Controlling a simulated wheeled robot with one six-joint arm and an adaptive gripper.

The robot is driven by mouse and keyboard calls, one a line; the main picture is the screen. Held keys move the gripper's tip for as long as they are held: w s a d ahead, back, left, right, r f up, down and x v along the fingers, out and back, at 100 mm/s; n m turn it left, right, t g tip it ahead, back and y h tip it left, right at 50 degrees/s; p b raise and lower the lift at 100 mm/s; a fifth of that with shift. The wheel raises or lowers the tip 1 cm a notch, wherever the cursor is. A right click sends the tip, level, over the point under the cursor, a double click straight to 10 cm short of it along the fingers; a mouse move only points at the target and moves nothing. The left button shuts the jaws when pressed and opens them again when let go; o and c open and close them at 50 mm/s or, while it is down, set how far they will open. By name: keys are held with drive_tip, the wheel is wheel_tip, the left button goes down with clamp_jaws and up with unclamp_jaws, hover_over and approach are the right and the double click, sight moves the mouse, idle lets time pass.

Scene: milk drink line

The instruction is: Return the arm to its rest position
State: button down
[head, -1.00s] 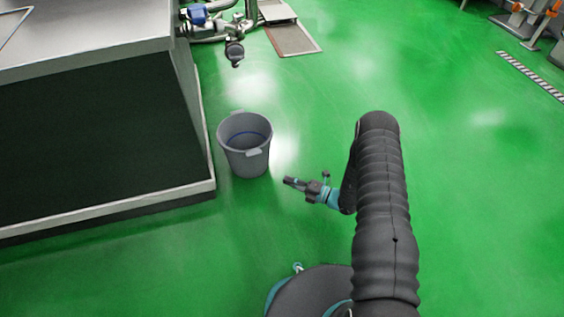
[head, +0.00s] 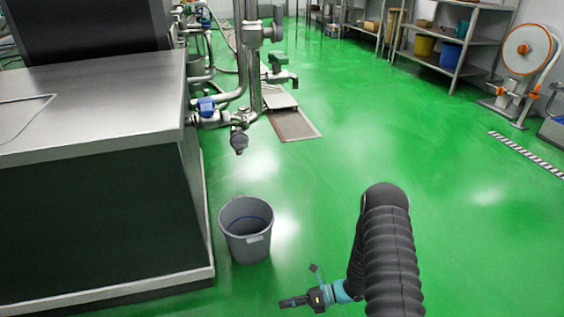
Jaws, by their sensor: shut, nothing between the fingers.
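My arm (head: 388,240), in a dark ribbed sleeve, rises at the lower right of the head view. My gripper (head: 290,302) is near the bottom edge, pointing left, shut and empty. It is clear of the grey bucket (head: 246,248), which stands upright on the green floor up and to the left of it. A blue line shows inside the bucket.
A steel-topped machine (head: 100,105) fills the left side. Steel pipes with a blue-handled valve (head: 207,107) stand beside it. A floor drain grate (head: 296,126) lies behind. Shelves (head: 460,45) and an orange hose reel (head: 525,47) are at the back right.

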drive_tip(key=s+d+r+n+t+h+p, duration=0.2)
drive_tip(key=r+n, duration=0.7)
drive_tip(key=r, duration=0.9)
drive_tip(key=s+d+r+n+t+h+p, duration=0.2)
drive_tip(key=s+d+r+n+h, duration=0.5)
drive_tip(key=r, duration=1.1)
drive_tip(key=s+d+r+n+t+h+p, duration=0.3)
drive_tip(key=s+d+r+n+h, duration=0.2)
drive_tip(key=r, duration=1.4)
drive_tip(key=s+n+h, duration=0.1)
drive_tip(key=s+n, duration=0.2)
drive_tip(key=n, duration=0.2)
drive_tip(key=shift+s+n+p, duration=0.3)
drive_tip(key=shift+n+p, duration=0.05)
drive_tip(key=shift+n, duration=0.05)
drive_tip(key=shift+r, duration=0.1)
